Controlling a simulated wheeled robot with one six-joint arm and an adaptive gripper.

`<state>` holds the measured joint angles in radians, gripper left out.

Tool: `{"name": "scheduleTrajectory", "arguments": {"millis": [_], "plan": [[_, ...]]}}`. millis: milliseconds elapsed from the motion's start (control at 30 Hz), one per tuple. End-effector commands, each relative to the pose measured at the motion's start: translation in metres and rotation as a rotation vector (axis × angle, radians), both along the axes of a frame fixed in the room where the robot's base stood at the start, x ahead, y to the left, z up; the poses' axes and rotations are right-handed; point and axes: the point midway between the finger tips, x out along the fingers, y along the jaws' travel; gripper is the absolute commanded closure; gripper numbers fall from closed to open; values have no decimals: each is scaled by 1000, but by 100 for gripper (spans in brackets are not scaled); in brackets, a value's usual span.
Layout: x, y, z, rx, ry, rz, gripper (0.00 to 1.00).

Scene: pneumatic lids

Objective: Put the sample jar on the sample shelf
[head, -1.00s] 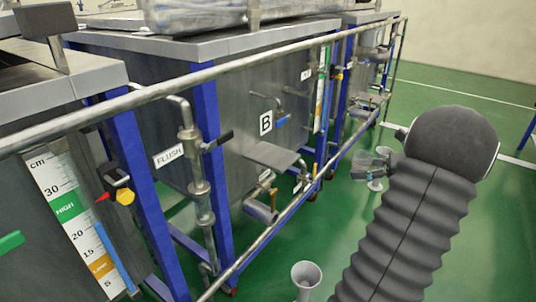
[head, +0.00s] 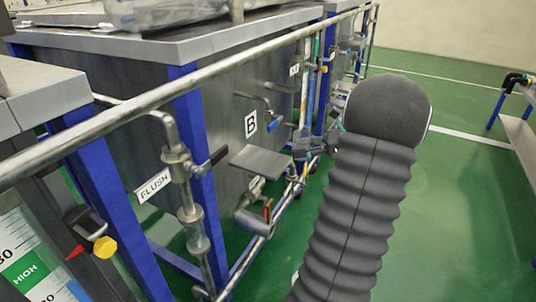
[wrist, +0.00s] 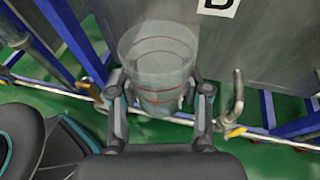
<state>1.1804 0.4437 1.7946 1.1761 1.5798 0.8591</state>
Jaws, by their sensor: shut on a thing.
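The sample jar (wrist: 158,62) is a clear, see-through cup with dark reddish rings around it. My gripper (wrist: 160,92) is shut on it, one finger on each side, and holds it with its wide mouth up, in front of the tank. In the head view my arm hides most of the gripper and the jar; only a small part shows at the arm's left edge. A flat grey plate, which looks like the sample shelf (head: 262,161), sticks out from the tank below the B label (head: 250,124). The plate is empty, and the gripper is to its right, apart from it.
A long metal rail (head: 232,73) runs along the tank fronts. The FLUSH pipe with its valve (head: 180,165) stands left of the plate, and more pipes and valves (head: 255,218) are below it. Green floor (head: 450,200) is open on the right, with a blue-legged bench (head: 518,140) beyond.

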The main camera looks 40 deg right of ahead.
Motion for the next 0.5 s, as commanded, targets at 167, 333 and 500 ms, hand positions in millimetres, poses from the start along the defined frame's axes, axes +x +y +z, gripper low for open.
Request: {"name": "scheduleTrajectory", "arguments": {"millis": [167, 333, 500], "plan": [[34, 27, 0, -1, -1, 3, 87], [58, 45, 0, 0, 2, 1, 87], [69, 52, 0, 1, 1, -3, 87]]}}
